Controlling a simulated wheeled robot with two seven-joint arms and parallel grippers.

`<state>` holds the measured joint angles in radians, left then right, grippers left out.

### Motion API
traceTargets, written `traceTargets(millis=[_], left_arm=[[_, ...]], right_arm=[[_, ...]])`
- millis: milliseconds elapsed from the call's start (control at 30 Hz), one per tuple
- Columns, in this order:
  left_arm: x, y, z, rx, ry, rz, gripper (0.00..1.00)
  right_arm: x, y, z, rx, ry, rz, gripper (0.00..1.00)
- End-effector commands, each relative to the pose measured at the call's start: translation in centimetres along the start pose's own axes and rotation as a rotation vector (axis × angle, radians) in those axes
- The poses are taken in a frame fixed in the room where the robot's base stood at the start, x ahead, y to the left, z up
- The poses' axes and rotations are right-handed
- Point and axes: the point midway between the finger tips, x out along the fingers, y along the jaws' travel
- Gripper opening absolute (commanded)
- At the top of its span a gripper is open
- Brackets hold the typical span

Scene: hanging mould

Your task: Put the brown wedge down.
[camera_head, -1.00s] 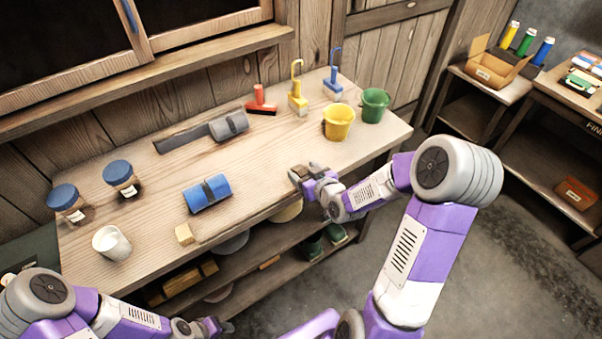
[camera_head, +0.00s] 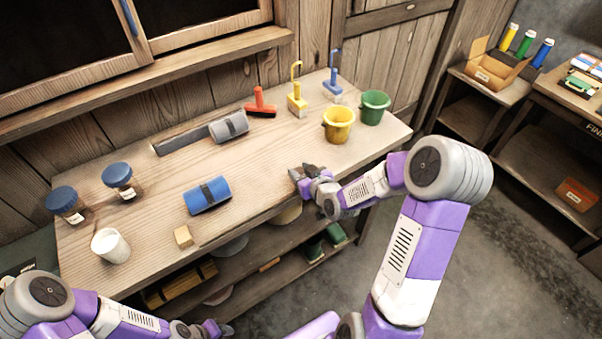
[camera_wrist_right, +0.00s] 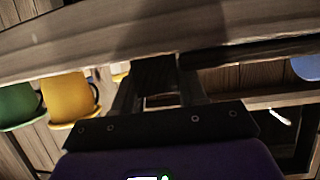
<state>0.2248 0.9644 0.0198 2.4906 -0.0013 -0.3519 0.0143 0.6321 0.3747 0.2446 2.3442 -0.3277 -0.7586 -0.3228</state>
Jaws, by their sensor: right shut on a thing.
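My right gripper (camera_head: 304,178) is at the front edge of the workbench, right of the blue roll. In the right wrist view my right gripper (camera_wrist_right: 158,92) is shut on a dark brown piece, the brown wedge (camera_wrist_right: 154,74), held between the fingers. The view is dark, and I cannot tell whether the wedge touches the bench top. In the head view the wedge is too small to make out clearly. My left gripper (camera_head: 218,329) is low at the bottom, in front of the bench, and its jaws are too small to read.
The middle of the bench is clear.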

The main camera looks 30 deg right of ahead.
Motion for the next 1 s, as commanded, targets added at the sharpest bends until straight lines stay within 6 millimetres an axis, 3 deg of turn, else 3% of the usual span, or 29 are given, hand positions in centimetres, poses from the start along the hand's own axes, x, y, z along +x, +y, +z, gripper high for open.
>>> traceTargets(millis=[133, 400, 567, 667, 900, 1000], left_arm=[[-0.4, 0.1, 0.0, 0.0, 0.0, 0.0, 0.43], [-1.7, 0.7, 0.1, 0.0, 0.0, 0.0, 0.43], [-2.2, 0.8, 0.1, 0.0, 0.0, 0.0, 0.43], [-2.3, 0.9, 0.1, 0.0, 0.0, 0.0, 0.43], [-2.3, 0.8, 0.1, 0.0, 0.0, 0.0, 0.43], [-2.3, 0.8, 0.1, 0.0, 0.0, 0.0, 0.43]], right_arm=[[-0.5, 0.0, -1.4, -0.002, 0.003, 0.0, 0.13], [-2.6, 0.0, -6.5, -0.003, 0.006, 0.001, 0.13], [-3.5, -0.3, -8.5, -0.004, 0.003, -0.006, 0.13], [-4.0, -2.5, -8.4, -0.02, -0.002, -0.05, 0.13], [-5.8, -10.1, -6.2, -0.085, -0.003, -0.21, 0.13], [-6.4, -11.9, -5.6, -0.103, -0.001, -0.25, 0.13]])
